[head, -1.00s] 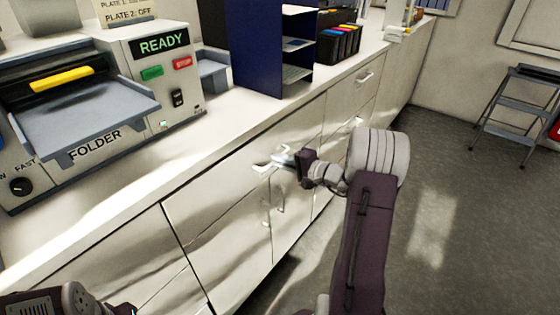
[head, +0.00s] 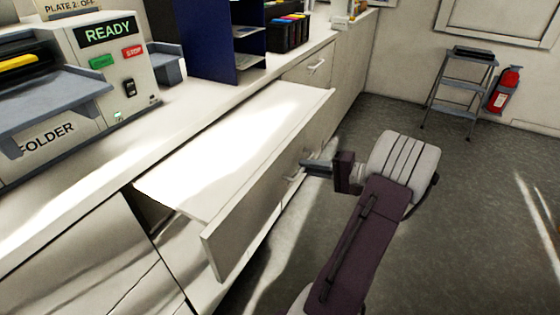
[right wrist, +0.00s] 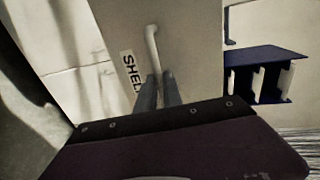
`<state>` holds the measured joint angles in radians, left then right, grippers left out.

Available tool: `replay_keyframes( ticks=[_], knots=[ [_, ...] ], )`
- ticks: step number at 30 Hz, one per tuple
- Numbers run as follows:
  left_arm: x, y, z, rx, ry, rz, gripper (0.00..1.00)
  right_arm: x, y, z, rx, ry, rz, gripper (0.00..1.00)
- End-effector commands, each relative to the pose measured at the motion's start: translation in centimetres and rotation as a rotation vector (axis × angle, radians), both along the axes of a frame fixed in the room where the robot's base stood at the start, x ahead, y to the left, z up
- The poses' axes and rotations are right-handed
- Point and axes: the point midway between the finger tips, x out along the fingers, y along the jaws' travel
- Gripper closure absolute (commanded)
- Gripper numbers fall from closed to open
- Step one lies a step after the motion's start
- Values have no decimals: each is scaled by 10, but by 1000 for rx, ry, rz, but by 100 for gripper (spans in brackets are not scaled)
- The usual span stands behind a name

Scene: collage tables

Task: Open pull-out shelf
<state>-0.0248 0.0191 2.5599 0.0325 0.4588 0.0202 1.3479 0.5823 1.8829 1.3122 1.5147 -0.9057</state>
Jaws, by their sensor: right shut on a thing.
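The pull-out shelf (head: 240,135) stands well out from the white counter, with a flat white top and a tall front panel. Its pale bar handle (right wrist: 152,45) shows in the right wrist view, beside a label that reads "SHEL", the rest being hidden. My right gripper (head: 308,166) is at the front panel and shut on the handle. In the right wrist view its two fingers (right wrist: 159,92) meet the handle's near end. My left gripper is out of view.
A folder machine (head: 60,90) with a READY display stands on the counter (head: 95,190) at left. A blue sorter (head: 205,40) and colored cartridges (head: 289,33) stand behind the shelf. A step stool (head: 460,90) and fire extinguisher (head: 503,90) are at the far wall. The floor at right is clear.

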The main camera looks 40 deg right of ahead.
Motion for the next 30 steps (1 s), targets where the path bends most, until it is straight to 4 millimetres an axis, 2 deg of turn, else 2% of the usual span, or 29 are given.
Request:
replay_keyframes(
  ticks=[1, 6, 12, 19, 30],
  knots=[
    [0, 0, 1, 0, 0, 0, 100, -14, -6, -1, 1, 3, -5, 100],
    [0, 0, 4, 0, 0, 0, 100, -52, -22, 0, 1, 3, -4, 100],
    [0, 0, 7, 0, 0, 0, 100, -79, -33, 0, 1, 3, 1, 100],
    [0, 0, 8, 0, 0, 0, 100, -92, -37, -1, 0, 2, 3, 100],
    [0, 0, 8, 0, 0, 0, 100, -92, -38, -1, 0, 2, 2, 100]
  ],
)
